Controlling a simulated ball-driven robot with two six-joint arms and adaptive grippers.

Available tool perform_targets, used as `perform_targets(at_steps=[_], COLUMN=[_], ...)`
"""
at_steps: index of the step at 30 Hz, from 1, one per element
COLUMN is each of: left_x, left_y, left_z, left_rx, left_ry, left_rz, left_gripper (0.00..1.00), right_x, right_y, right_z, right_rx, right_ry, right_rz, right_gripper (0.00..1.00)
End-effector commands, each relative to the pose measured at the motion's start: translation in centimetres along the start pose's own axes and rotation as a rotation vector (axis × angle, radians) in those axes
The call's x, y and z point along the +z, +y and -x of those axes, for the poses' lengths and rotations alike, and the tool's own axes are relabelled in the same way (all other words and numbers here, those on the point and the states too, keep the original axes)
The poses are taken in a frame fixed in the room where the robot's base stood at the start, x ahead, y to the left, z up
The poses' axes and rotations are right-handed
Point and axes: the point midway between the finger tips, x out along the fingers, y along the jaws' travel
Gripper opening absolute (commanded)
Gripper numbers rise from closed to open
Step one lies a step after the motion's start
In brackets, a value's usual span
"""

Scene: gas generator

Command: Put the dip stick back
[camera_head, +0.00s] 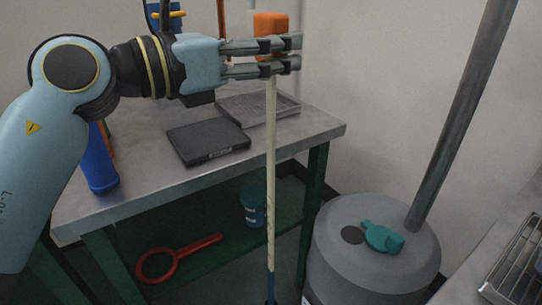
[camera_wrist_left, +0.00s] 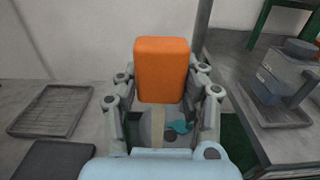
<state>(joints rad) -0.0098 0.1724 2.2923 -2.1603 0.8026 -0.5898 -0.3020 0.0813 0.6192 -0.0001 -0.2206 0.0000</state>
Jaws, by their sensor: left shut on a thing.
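My left gripper (camera_head: 285,56) is shut on the dip stick (camera_head: 270,160), just below its orange handle (camera_head: 265,24). The stick hangs nearly upright, pale along its length and dark blue low down; its lowest end is at or past the bottom edge of the head view. The grey tank (camera_head: 330,258) stands to the right of the stick, with a dark round opening (camera_head: 352,235) in its top. In the left wrist view the orange handle (camera_wrist_left: 162,70) fills the middle, between the fingers. My right gripper is not in view.
A teal fitting (camera_head: 382,237) sits beside the opening, and a grey pipe (camera_head: 460,120) rises from the tank. The metal table (camera_head: 140,195) behind the stick holds a black slab (camera_head: 208,142), a tray (camera_head: 258,108) and a blue cylinder (camera_head: 98,165). A metal rack (camera_head: 515,265) is at right.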

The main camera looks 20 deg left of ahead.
Motion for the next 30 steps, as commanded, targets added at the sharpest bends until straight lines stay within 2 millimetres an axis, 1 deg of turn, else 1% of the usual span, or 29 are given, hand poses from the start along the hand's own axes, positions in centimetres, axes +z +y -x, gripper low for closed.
perform_targets(at_steps=[1,3,6,9,13,19,21,23,30], left_x=[-2.3,-4.3,-6.3,-7.5,-8.4,-12.1,-12.8,-13.1,-12.9], left_y=[0.0,0.0,0.0,0.0,0.0,0.0,0.0,0.0,0.0], left_z=[0.0,0.0,0.0,0.0,0.0,0.0,0.0,0.0,0.0], left_rx=[0.0,0.0,0.001,0.0,0.001,0.001,0.001,0.001,0.001], left_ry=[0.005,0.006,0.004,0.001,0.001,0.003,0.001,0.0,-0.001], left_rz=[0.007,0.007,0.005,0.003,0.002,0.004,0.004,0.001,0.0], left_gripper=[0.0,0.0,0.0,0.0,0.0,0.0,0.0,0.0,0.0], right_x=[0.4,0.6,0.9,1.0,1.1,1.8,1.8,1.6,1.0], right_y=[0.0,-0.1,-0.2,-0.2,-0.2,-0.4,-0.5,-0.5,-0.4], right_z=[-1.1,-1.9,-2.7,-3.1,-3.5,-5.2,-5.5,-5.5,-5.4], right_rx=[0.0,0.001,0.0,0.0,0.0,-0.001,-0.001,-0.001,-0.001], right_ry=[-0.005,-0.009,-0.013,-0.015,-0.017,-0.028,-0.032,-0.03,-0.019], right_rz=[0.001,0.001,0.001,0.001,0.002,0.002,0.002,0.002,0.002], right_gripper=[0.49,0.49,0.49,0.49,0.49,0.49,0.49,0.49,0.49])
